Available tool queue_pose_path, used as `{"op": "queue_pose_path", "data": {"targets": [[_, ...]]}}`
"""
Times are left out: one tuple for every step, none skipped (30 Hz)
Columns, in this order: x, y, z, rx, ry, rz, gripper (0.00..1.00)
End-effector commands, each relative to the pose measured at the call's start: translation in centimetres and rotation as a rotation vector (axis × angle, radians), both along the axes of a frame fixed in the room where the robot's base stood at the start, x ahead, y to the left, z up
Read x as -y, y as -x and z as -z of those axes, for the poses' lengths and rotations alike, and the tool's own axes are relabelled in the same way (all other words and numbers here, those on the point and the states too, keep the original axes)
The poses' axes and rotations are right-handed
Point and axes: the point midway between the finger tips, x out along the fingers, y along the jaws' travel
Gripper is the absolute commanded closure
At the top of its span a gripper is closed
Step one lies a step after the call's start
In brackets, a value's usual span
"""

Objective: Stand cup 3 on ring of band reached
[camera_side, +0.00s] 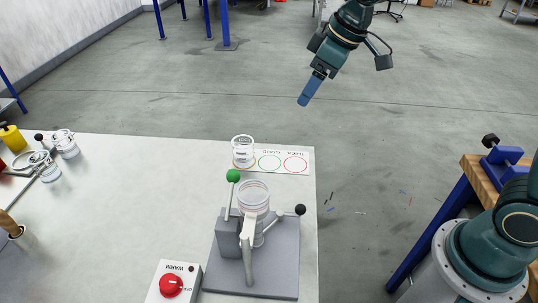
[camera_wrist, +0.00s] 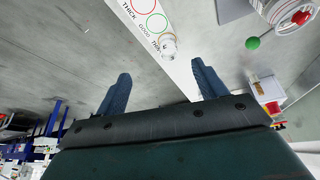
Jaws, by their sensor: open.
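A clear cup with dark markings (camera_side: 242,148) stands upright on the leftmost, orange ring of a white ring card (camera_side: 282,154); its number is not readable. It also shows in the wrist view (camera_wrist: 168,48), at the end marked THIN. The green ring marked GOOD (camera_side: 270,163) and the red ring marked THICK (camera_side: 295,165) are bare. Two other clear cups (camera_side: 66,147) (camera_side: 50,172) are at the far left of the table. My gripper (camera_side: 306,97) is open and empty, high beyond the table's back edge; its two fingers (camera_wrist: 160,85) are spread apart in the wrist view.
A grey fixture (camera_side: 270,259) holds a clear jar with reddish bands (camera_side: 253,197) in front of the card, with green-knobbed and black-knobbed levers rising around it. A box with a red knob (camera_side: 172,285) stands at the front. The table's left middle is clear.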

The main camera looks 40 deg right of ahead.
Motion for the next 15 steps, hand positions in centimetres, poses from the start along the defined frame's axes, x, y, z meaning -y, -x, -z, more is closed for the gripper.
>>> {"op": "queue_pose_path", "data": {"targets": [[0.5,1.3,-0.8,0.007,0.001,0.025,0.29],[0.7,2.0,-1.2,0.01,0.0,0.04,0.29],[1.1,3.0,-1.6,0.012,0.0,0.06,0.29],[1.3,3.7,-2.0,0.015,-0.001,0.075,0.29],[1.6,4.4,-2.2,0.016,-0.002,0.091,0.29],[1.9,5.4,-2.6,0.019,-0.002,0.111,0.29],[2.1,6.2,-2.8,0.021,-0.003,0.127,0.29],[2.3,6.9,-3.1,0.025,-0.004,0.142,0.29],[2.6,7.9,-3.3,0.027,-0.006,0.163,0.29],[2.9,8.7,-3.5,0.029,-0.006,0.178,0.29],[3.1,9.4,-3.6,0.031,-0.008,0.195,0.29],[3.4,10.4,-3.8,0.035,-0.011,0.215,0.29],[3.6,11.1,-3.9,0.038,-0.012,0.23,0.29],[3.8,11.9,-3.9,0.039,-0.014,0.247,0.29],[4.1,12.9,-4.0,0.043,-0.016,0.268,0.29]]}}
